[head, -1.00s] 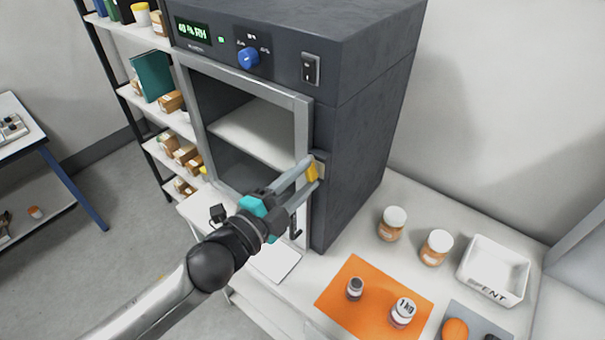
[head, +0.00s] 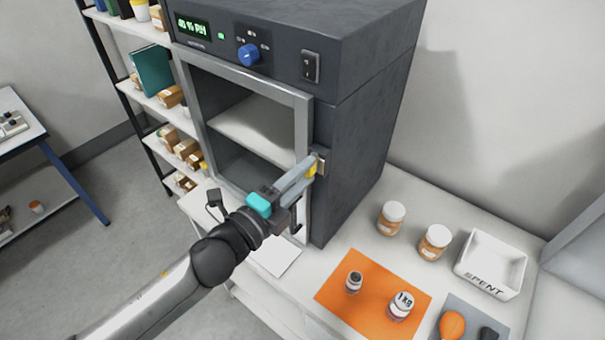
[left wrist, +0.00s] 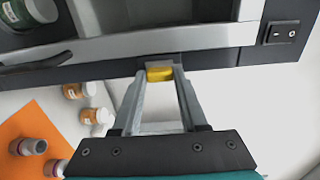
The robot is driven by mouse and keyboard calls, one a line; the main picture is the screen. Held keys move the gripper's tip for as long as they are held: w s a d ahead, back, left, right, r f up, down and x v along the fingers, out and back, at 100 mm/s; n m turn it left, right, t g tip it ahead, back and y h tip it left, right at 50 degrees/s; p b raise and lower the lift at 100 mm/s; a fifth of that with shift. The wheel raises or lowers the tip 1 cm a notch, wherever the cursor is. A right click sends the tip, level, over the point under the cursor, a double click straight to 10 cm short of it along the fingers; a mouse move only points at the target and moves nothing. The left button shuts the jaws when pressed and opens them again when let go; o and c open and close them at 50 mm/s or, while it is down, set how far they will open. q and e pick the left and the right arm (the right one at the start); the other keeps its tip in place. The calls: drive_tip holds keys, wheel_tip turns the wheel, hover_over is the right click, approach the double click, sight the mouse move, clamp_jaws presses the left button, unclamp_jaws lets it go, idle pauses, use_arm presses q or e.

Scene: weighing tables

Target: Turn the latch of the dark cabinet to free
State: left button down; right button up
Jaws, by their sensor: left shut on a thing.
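The dark cabinet (head: 355,130) stands on the white bench, with a grey-framed glass door (head: 302,140) on its front. The yellow latch (head: 311,170) sits at the door's right edge, and it also shows in the left wrist view (left wrist: 159,75). My left gripper (head: 313,166) is shut on the latch, one finger on each side of it in the left wrist view (left wrist: 160,80). The fingers partly hide the latch in the head view. The door looks closed. My right gripper is in neither view.
Two orange-labelled jars (head: 391,218) and a white tray marked SPENT (head: 490,265) stand right of the cabinet. An orange mat (head: 345,305) with two weights lies in front. A shelf rack (head: 135,85) stands at the left. A black door handle (head: 297,222) hangs below my gripper.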

use_arm(q)
drive_tip(key=shift+c, duration=2.2)
unclamp_jaws()
drive_tip(key=b+v, duration=0.4)
drive_tip(key=v, duration=1.1)
drive_tip(key=shift+s, duration=0.15)
